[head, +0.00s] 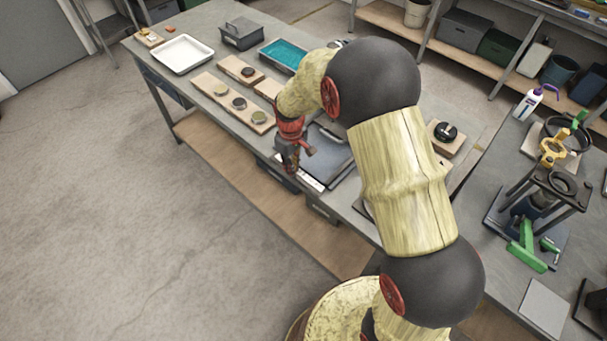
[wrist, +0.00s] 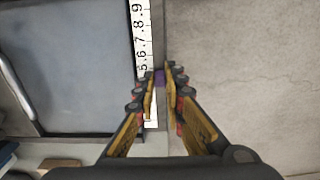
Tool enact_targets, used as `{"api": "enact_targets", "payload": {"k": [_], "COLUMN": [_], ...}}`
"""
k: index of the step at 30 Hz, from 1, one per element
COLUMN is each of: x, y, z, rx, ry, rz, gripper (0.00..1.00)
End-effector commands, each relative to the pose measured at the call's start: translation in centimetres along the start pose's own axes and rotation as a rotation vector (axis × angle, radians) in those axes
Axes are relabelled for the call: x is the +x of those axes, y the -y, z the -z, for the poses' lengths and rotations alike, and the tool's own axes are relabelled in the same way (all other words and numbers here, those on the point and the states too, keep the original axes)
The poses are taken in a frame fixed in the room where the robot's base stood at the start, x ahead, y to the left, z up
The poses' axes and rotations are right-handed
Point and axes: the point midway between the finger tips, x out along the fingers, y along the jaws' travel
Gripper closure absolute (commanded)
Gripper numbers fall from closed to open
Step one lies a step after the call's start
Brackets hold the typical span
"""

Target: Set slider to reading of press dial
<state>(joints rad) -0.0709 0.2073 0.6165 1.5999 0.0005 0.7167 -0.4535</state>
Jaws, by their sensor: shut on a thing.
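The fingers hide most of the knob. A white scale strip (wrist: 143,30) with black numbers runs beside it; 5 to 9 show, with 5 nearest the fingertips. The strip also shows in the head view (head: 313,181). A press (head: 540,200) with a green handle stands on the right bench. I cannot make out a dial reading.
A grey flat panel (wrist: 75,60) lies left of the scale in the wrist view. Wooden boards with round pieces (head: 238,103), a white tray (head: 182,54) and a teal tray (head: 283,56) are farther along the bench. The floor (head: 120,220) in front is clear.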

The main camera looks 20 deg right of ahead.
Motion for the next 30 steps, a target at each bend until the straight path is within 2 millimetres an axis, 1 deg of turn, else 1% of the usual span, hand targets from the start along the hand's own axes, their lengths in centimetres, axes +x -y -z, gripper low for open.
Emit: {"api": "enact_targets", "payload": {"k": [1,3,12,13,17,26,30], "x": [-0.1,-0.1,-0.1,-0.1,0.0,-0.1,-1.3], "y": [0.0,0.0,0.0,0.0,0.0,0.0,0.0], "z": [0.5,0.9,0.9,0.9,0.9,0.9,1.0], "rx": [-0.001,-0.001,0.000,0.000,0.001,0.000,0.000], "ry": [0.000,0.000,0.000,0.000,0.001,0.001,-0.001], "rz": [-0.001,-0.001,-0.001,-0.001,0.000,0.000,-0.001], "gripper": [1.00,1.00,1.00,0.88,0.81,0.81,0.81]}}
